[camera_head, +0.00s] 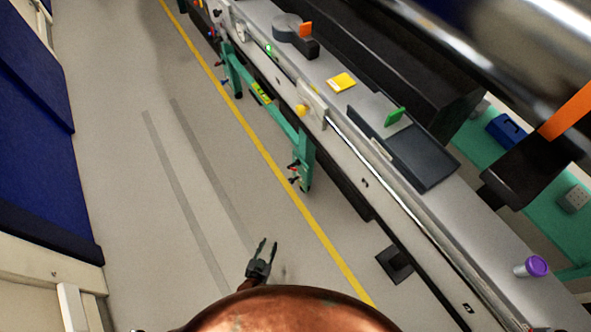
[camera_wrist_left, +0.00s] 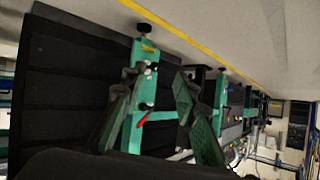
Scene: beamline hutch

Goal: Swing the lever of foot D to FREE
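My left gripper (camera_head: 262,247) shows at the bottom of the head view, above the floor and left of the yellow line. It is open and empty. In the left wrist view its two fingers (camera_wrist_left: 155,105) are spread apart. Between and beyond them stands a green foot (camera_wrist_left: 135,75) with a yellow label (camera_wrist_left: 149,48), a red lever (camera_wrist_left: 143,120) and black knobs. The gripper appears apart from it. In the head view a green leg (camera_head: 307,150) carries small red and black handles (camera_head: 294,172). No foot letter or lever marking is legible.
A long grey bench (camera_head: 400,185) runs diagonally on the right, with a dark flat panel (camera_head: 424,160) and a purple-capped container (camera_head: 536,267) on top. A yellow line (camera_head: 270,160) marks the floor beside it. Open floor lies left, up to blue cabinets (camera_head: 30,70).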

